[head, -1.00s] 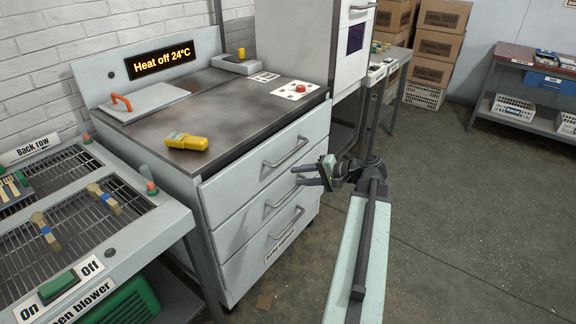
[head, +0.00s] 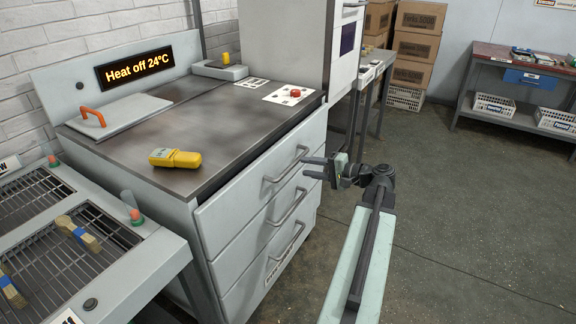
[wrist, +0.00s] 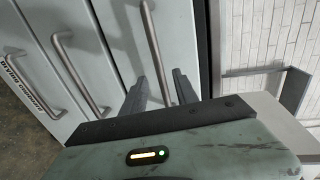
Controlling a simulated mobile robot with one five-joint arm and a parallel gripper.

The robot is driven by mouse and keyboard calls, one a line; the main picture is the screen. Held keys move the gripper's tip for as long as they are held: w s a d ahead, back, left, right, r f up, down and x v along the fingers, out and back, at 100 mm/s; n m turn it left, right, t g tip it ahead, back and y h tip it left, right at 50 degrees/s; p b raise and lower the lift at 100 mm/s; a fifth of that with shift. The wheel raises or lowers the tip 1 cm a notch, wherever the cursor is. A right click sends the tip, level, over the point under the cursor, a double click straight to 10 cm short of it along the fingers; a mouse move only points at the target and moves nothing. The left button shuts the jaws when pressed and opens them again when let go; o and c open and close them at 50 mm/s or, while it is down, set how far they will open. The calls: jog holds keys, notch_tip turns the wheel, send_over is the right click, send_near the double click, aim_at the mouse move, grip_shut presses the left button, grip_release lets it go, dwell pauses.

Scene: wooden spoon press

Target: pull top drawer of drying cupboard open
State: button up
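The drying cupboard (head: 190,238) is a pale grey unit with three stacked drawers, each with a bar handle. The top drawer (head: 238,207) looks shut. Its handle (head: 287,166) also shows in the wrist view (wrist: 155,40), the rightmost of the three there. My gripper (head: 305,167) is open and empty, its two dark fingers pointing left at the drawer fronts, near the right end of the top handle. In the wrist view the lower end of that handle lies between my fingers (wrist: 159,80); I cannot tell whether they reach around it.
A yellow handheld meter (head: 175,158) lies on the worktop, with a red button panel (head: 293,95) behind. The wire-mesh drying bench (head: 50,230) stands at the left. Open floor (head: 460,220) lies to the right, with a red-topped table (head: 520,62) at the back.

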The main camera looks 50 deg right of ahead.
aim_at(293, 163)
jog(key=b+x, duration=0.1)
jog(key=x, duration=0.5)
jog(key=shift+w+a+f, duration=0.1)
jog(key=shift+w+a, duration=0.05)
jog(key=shift+w, duration=0.2)
grip_shut()
jog(key=shift+s, duration=0.1)
dwell(0.9)
